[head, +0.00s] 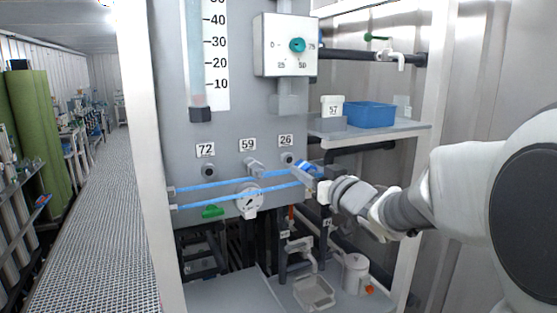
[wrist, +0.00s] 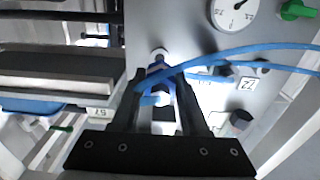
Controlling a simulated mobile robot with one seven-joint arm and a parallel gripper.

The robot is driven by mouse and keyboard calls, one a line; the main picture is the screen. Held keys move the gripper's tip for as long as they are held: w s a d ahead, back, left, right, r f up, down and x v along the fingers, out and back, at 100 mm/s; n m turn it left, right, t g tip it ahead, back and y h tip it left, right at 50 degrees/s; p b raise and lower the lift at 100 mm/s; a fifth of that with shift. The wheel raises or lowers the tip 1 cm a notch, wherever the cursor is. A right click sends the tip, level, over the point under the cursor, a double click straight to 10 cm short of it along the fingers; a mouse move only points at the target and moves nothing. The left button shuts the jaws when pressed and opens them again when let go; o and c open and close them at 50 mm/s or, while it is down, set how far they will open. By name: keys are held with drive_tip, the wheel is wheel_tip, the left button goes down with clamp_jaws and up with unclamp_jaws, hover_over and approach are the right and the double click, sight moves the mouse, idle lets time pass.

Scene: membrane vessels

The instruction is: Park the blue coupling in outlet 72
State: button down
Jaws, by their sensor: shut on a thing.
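The blue coupling (head: 305,169) is at the end of a blue hose, just in front of the outlet under label 26 (head: 286,141). My gripper (head: 314,175) is shut on it. In the wrist view the coupling (wrist: 156,68) sits between the two dark fingers, its front end at a round fitting on the panel. I cannot tell whether it is seated there or just apart. Outlet 72 (head: 208,171) is at the panel's left, a dark round port under its label (head: 205,149), with nothing seen in it. My gripper is well to its right.
Outlet 59 (head: 254,167) between them carries a protruding grey fitting. Two blue hoses (head: 225,184) cross the panel below the outlets. A gauge (head: 249,200) and green handle (head: 212,212) sit lower. A shelf at right holds a blue bin (head: 369,114) and a block labelled 57 (head: 332,108).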

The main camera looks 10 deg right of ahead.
drive_tip(key=shift+s+d, duration=0.1)
drive_tip(key=shift+s, duration=0.2)
